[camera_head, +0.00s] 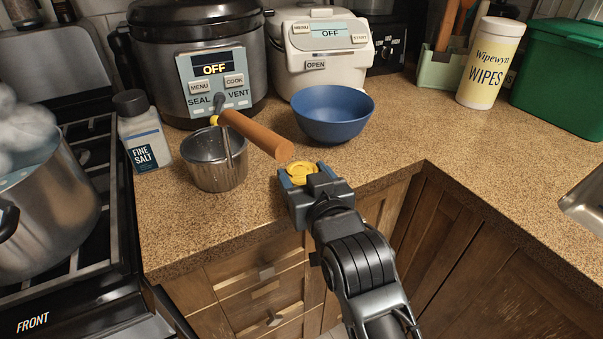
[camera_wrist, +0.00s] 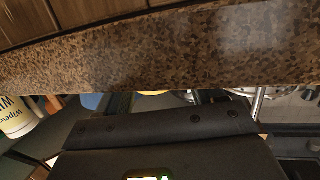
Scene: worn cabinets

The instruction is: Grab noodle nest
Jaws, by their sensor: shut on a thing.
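A yellow noodle nest (camera_head: 302,172) sits between the blue-tipped fingers of my gripper (camera_head: 301,173), above the counter's front edge. My gripper is shut on it. A thin strip of the yellow nest (camera_wrist: 152,93) shows past the dark gripper body in the wrist view; the rest of it and the fingertips are mostly hidden there.
A blue bowl (camera_head: 333,115) stands just behind my gripper. A metal pot (camera_head: 215,165) holds a wooden-handled tool (camera_head: 256,134). A salt bottle (camera_head: 142,134) stands left, beside the stove with a steaming pot (camera_head: 45,205).

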